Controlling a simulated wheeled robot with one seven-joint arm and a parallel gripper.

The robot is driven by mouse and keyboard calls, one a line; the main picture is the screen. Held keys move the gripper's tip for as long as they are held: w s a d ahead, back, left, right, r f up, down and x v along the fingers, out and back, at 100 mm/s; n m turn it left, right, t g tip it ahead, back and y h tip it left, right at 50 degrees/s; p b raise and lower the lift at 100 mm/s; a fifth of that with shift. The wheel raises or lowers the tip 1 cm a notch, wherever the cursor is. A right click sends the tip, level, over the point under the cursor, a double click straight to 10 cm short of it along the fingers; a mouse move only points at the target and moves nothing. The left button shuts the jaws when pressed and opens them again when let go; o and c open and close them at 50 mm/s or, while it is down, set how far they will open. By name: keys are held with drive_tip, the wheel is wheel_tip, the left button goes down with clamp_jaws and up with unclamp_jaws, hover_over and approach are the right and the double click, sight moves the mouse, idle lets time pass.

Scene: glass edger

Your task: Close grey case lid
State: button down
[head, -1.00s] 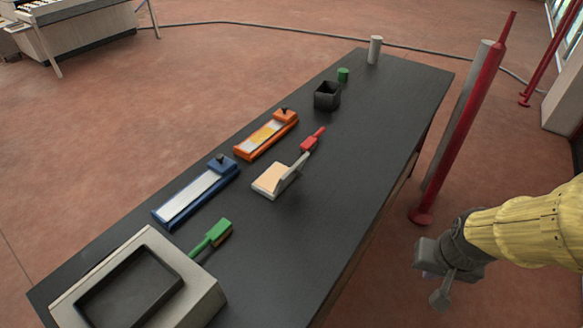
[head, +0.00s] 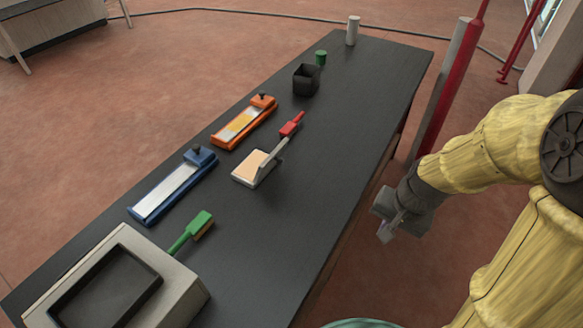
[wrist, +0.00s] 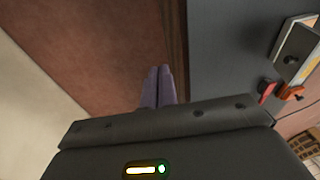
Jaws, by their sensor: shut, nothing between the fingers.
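A small pale grey case (head: 245,180) with a beige inside sits open on the dark table in the head view. Its grey lid (head: 273,161) stands raised along the case's right side. My gripper (head: 386,231) is beyond the table's right edge, clear of the case and lid. In the wrist view its two fingers (wrist: 158,88) are together with nothing between them. A pale-edged grey item (wrist: 297,48) is cut off at the right of that view; I cannot tell whether it is the case.
On the table (head: 285,225) are a red-handled tool (head: 291,124) behind the case, a green brush (head: 192,230), a blue holder (head: 174,187), an orange holder (head: 244,123), a black box (head: 306,80) and a large grey box (head: 186,294). A red post (head: 440,105) stands right of the table.

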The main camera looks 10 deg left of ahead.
drive_tip(key=w+a+f+m+t+y+b, duration=0.1)
drive_tip(key=w+a+f+m+y+b, duration=0.2)
drive_tip(key=w, duration=0.7)
drive_tip(key=w+a+f+m+y+b, duration=0.4)
drive_tip(key=w+a+m+y, duration=0.3)
drive_tip(key=w+a+m, duration=0.4)
drive_tip(key=m, duration=0.3)
drive_tip(key=shift+f+m+t+y, duration=0.3)
drive_tip(key=shift+t+y, duration=0.1)
drive_tip(key=shift+a, duration=0.2)
drive_tip(key=p+x, duration=0.2)
drive_tip(key=x, duration=0.8)
drive_tip(key=a, duration=0.1)
drive_tip(key=a+p, duration=0.1)
drive_tip(key=w+a+r, duration=0.1)
drive_tip(key=shift+a+p, duration=0.25)
drive_tip(key=shift+p, duration=0.05)
drive_tip(key=shift+r+p, duration=0.25)
drive_tip(key=shift+p, duration=0.05)
